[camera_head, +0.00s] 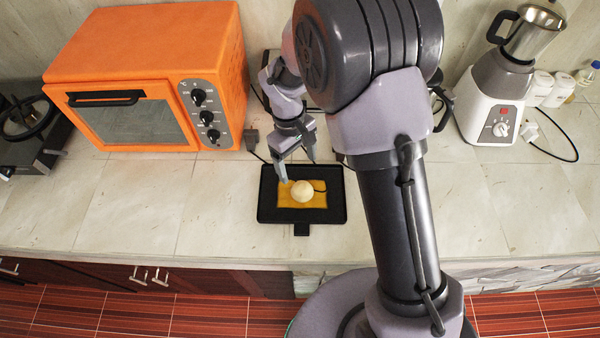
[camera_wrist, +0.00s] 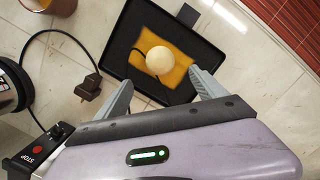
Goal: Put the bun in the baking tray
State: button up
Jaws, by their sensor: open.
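The bun (camera_head: 302,191) is small, round and pale. It rests on a yellow-orange sheet in the black baking tray (camera_head: 266,210), near the counter's front edge. My gripper (camera_head: 298,172) is open and empty, just behind and above the bun. In the wrist view the bun (camera_wrist: 159,60) lies on the sheet inside the tray (camera_wrist: 128,48). The open fingers of my gripper (camera_wrist: 163,92) stand apart on either side, short of the bun. A dark cord-like line crosses the sheet by the bun.
An orange toaster oven (camera_head: 130,110) stands at the back left. A white and grey blender (camera_head: 497,100) stands at the back right. A plug with a black cord (camera_wrist: 88,87) lies on the counter beside the tray. Bare counter (camera_head: 150,205) lies left of the tray.

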jog(key=s+d+r+m+t+y, duration=0.1)
jog(key=s+d+r+m+t, duration=0.15)
jog(key=r, duration=0.65)
jog(key=s+d+r+m+t+y, duration=0.1)
jog(key=s+d+r+m, duration=0.2)
jog(key=r, duration=0.6)
jog(key=s+d+r+m+t, duration=0.2)
jog(key=s+r+m, duration=0.1)
jog(key=s, duration=0.3)
jog(key=s+d+r+m+t+y, duration=0.1)
jog(key=s+d+r+m, duration=0.1)
jog(key=s, duration=0.5)
jog(key=shift+r+m+t, duration=0.35)
jog(key=shift+r+m, duration=0.55)
jog(key=shift+m, duration=0.35)
jog(key=shift+d, duration=0.1)
